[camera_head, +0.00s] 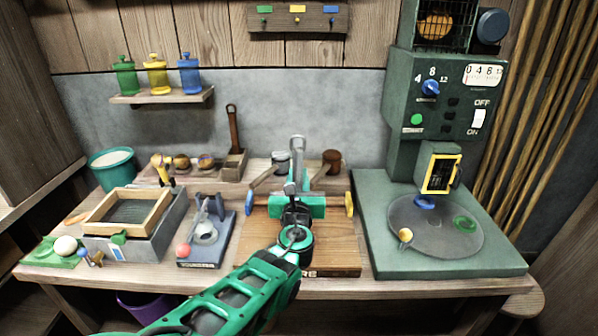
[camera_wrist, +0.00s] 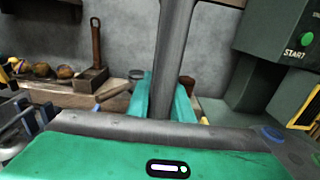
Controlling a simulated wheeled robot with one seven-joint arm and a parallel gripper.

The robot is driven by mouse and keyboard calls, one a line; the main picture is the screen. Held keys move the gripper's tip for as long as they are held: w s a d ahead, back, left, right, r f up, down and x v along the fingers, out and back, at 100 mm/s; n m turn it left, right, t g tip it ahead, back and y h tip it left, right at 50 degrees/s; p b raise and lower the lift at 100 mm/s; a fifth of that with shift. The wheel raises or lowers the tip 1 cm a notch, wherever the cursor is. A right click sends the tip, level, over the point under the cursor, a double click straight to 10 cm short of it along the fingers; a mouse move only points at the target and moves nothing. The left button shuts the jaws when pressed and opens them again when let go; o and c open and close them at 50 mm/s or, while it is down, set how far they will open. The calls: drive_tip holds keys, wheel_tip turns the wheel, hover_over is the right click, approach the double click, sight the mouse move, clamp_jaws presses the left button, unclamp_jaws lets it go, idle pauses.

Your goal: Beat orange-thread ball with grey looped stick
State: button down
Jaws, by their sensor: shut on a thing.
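My gripper (camera_head: 297,203) is over the wooden board at the middle of the bench. Its teal fingers, also in the wrist view (camera_wrist: 162,108), are shut on the grey looped stick (camera_head: 297,158). The stick stands upright from the jaws, its loop at the top in the head view. In the wrist view the stick's shaft (camera_wrist: 174,50) runs up out of the picture. Several brownish balls sit on the back rack, such as one ball (camera_head: 181,162) left of the long-handled wooden block; one also shows in the wrist view (camera_wrist: 65,71). I cannot tell which has orange thread.
A green machine (camera_head: 440,100) with a turntable (camera_head: 435,240) stands at the right; an orange round thing (camera_head: 436,27) is in its top cage. A hammer (camera_head: 330,163) lies behind my gripper.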

drive_tip(key=shift+f, duration=0.2)
drive_tip(key=shift+r, duration=0.1)
idle(1.2)
idle(1.2)
wheel_tip(320, 180, down, 4)
drive_tip(key=shift+r, duration=2.15)
